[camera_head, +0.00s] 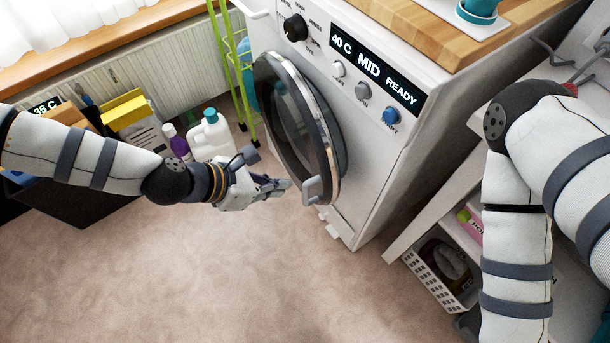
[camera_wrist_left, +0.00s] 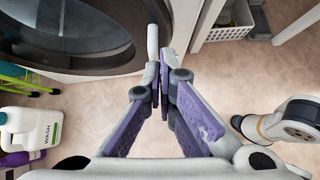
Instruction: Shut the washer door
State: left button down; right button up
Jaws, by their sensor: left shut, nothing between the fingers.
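The washer (camera_head: 370,130) is white, with its front facing left in the head view. Its round dark door (camera_head: 290,115) has a silver rim and stands a little off the front, ajar; the exact angle is hard to tell. A pale door handle (camera_head: 312,188) juts from the door's lower edge, and it also shows in the left wrist view (camera_wrist_left: 152,42). My left gripper (camera_head: 286,186) is shut and empty, its fingertips (camera_wrist_left: 167,58) close to the handle. I cannot tell whether they touch it. My right gripper is out of view; only my right arm shows.
A green drying rack (camera_head: 236,75) stands left of the washer. White (camera_head: 211,135) and purple (camera_head: 176,142) bottles and a yellow-topped box (camera_head: 125,110) are behind my left arm. A white basket (camera_head: 437,280) sits at lower right. The floor (camera_head: 220,270) in front is clear.

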aim_at(331, 170)
pick_arm(q)
jog(key=w+d+f, duration=0.1)
jog(key=d, duration=0.1)
jog(key=w+d+f, duration=0.1)
jog(key=d, duration=0.1)
jog(key=w+d+f, duration=0.1)
jog(key=d, duration=0.1)
jog(key=shift+w+d+f, duration=0.1)
jog(key=shift+w+f, duration=0.05)
jog(key=shift+w, duration=0.1)
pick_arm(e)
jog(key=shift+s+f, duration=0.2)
pick_arm(q)
jog(key=shift+n+t, duration=0.4)
jog(key=shift+n, duration=0.3)
jog(key=d, duration=0.1)
jog(key=w+d, duration=0.1)
jog(key=d, duration=0.1)
jog(key=w+d+b, duration=0.1)
jog(key=shift+d+f, duration=0.1)
jog(key=shift+d, duration=0.3)
jog(key=shift+w+d+y, duration=0.1)
jog(key=shift+y, duration=0.2)
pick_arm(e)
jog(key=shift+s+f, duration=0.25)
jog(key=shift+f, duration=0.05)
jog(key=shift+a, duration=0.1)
